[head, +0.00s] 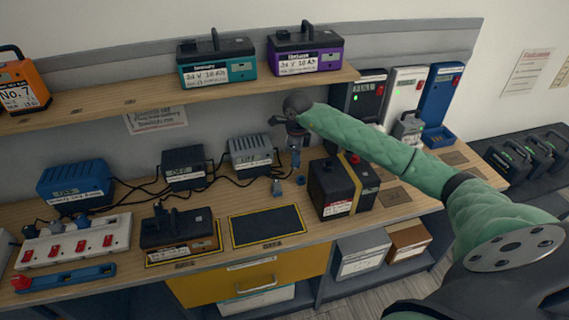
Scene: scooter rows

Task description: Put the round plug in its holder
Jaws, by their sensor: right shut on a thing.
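My right gripper (295,142) points down over the back of the workbench, just right of a grey charger (250,154). It is shut on a small blue-grey piece, which looks like the round plug (296,158); the gripper hides part of it. Below it, two small blue-grey fittings stand on the bench: one at the left (276,187) and one at the right (301,180). They are too small to tell which is the plug's holder. The held plug appears above the bench, apart from both. My left gripper is not in view.
A black battery with a yellow strap (334,190) stands close to the right. An empty yellow-edged dark mat (266,226) lies in front. Cables run among the chargers. The shelf (150,98) with batteries overhangs the back. A power strip (75,243) lies at left.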

